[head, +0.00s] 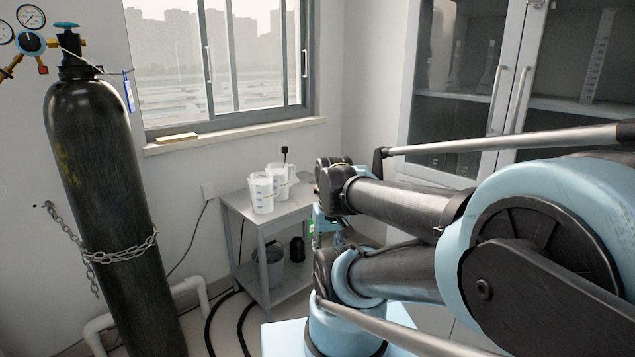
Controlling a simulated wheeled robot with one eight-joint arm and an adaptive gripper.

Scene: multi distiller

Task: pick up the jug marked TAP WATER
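Two white jugs stand close together on the top of a small grey metal table (290,213) by the wall. The front jug (261,194) has small blue markings and a handle. The rear jug (279,180) stands just behind it to the right. I cannot read any label, so I cannot tell which one is marked TAP WATER. My arm reaches in from the right, and its end is to the right of the table. My gripper (318,222) is small, partly hidden by the arm links, and apart from the jugs. Its finger state is unclear.
A tall dark gas cylinder (100,190) with a chain stands at the left. A bucket (270,266) and a dark bottle (297,250) are on the table's lower shelf. Black hoses (212,325) lie on the floor. A glass-door cabinet (455,90) stands at the back right.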

